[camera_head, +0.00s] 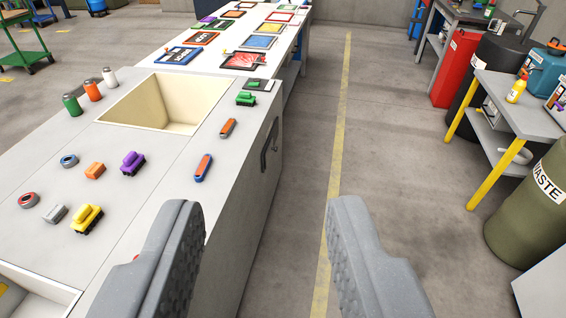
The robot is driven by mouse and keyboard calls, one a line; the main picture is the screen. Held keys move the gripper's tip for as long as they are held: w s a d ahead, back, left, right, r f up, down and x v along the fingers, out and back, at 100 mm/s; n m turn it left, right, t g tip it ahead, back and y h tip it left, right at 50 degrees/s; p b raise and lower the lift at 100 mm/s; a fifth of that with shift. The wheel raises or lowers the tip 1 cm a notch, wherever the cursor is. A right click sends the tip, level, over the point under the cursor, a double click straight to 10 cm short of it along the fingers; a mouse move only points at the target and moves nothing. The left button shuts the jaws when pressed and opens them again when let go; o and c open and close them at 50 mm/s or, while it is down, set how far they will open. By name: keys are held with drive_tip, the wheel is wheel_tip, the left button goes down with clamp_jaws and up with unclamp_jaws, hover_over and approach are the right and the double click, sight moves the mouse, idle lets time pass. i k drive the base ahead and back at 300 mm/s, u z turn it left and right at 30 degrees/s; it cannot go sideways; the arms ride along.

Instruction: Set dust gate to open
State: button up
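My gripper (265,204) is open and empty, with its two grey fingers wide apart at the bottom of the view. The left finger overlaps the near right edge of a grey workbench (240,215); the right finger is over the floor. A dark curved handle (270,146) is on the bench's right side face, beyond the fingertips and apart from them. Nothing in view is labelled as a dust gate, and I cannot tell whether this handle belongs to it or what its setting is.
The bench top has a cream recessed bin (150,102), small toy vehicles such as a yellow one (87,218), and an orange-blue bar (203,167). A floor aisle (375,130) with a yellow line is clear. A green waste drum (530,205) and a side table (525,115) stand right.

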sight(268, 154)
drive_tip(key=z, duration=0.85)
drive_tip(key=i, duration=1.7)
drive_tip(key=u, duration=0.3)
drive_tip(key=i, duration=1.1)
drive_tip(key=u, duration=0.7)
drive_tip(key=k, duration=0.7)
drive_tip(key=u, duration=0.15)
drive_tip(key=i, duration=0.75)
drive_tip(key=z, duration=0.15)
